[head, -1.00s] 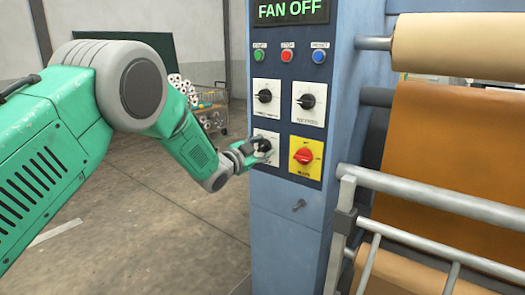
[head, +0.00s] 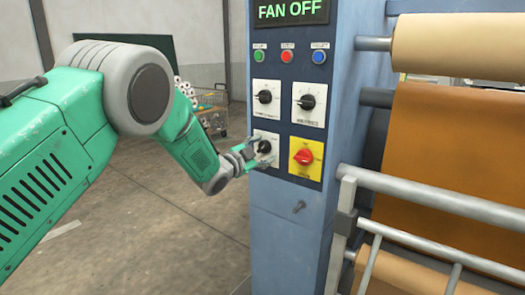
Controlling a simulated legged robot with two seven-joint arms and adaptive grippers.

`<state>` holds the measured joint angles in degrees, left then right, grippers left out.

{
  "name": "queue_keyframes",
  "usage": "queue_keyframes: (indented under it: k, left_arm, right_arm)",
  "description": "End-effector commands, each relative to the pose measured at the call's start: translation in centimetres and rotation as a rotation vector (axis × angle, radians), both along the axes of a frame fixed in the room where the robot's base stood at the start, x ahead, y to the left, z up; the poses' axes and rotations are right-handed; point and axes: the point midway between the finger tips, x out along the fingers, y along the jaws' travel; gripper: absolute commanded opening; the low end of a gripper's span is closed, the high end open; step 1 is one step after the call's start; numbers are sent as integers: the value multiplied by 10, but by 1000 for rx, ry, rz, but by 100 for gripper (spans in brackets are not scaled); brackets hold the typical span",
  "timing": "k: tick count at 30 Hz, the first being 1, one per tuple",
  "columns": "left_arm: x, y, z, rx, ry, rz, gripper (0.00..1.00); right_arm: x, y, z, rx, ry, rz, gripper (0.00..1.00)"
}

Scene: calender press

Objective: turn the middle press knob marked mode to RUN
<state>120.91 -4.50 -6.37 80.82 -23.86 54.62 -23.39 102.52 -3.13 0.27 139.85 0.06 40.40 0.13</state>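The blue control panel has a black knob (head: 265,146) on a white plate at lower left, partly hidden by my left gripper. Above it are two more black knobs on white plates, one at left (head: 265,97) and one at right (head: 307,101). A red knob (head: 303,157) sits on a yellow plate at lower right. The labels are too small to read, so I cannot tell which is marked mode. My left gripper (head: 258,151) is open at the lower left knob, its fingers above and below it; contact is unclear. My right gripper is not in view.
A display (head: 291,11) reads FAN OFF. Green (head: 259,56), red (head: 287,56) and blue (head: 319,57) buttons sit above the knobs. Metal rails (head: 430,202) and rolls (head: 460,45) stand at right. A cart (head: 211,113) stands behind my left arm. The floor at left is clear.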

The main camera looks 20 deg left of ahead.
Motion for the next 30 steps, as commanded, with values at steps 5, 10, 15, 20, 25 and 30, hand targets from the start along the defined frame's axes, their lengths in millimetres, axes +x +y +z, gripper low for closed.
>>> queue_keyframes:
  k: [5,10,15,20,25,30]
  left_arm:
    - [0,0,3,-1,-4,0,54]
    - [-11,5,3,-1,-3,1,54]
    - [-39,16,3,-2,-2,1,54]
    - [-71,28,2,-2,0,2,54]
    - [-98,36,1,0,-1,1,54]
    - [-110,41,0,-1,-1,0,54]
  right_arm:
    - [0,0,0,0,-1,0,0]
    - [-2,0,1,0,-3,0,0]
    - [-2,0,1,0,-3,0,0]
    - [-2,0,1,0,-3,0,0]
    - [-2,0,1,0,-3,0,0]
    - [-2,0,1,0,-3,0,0]
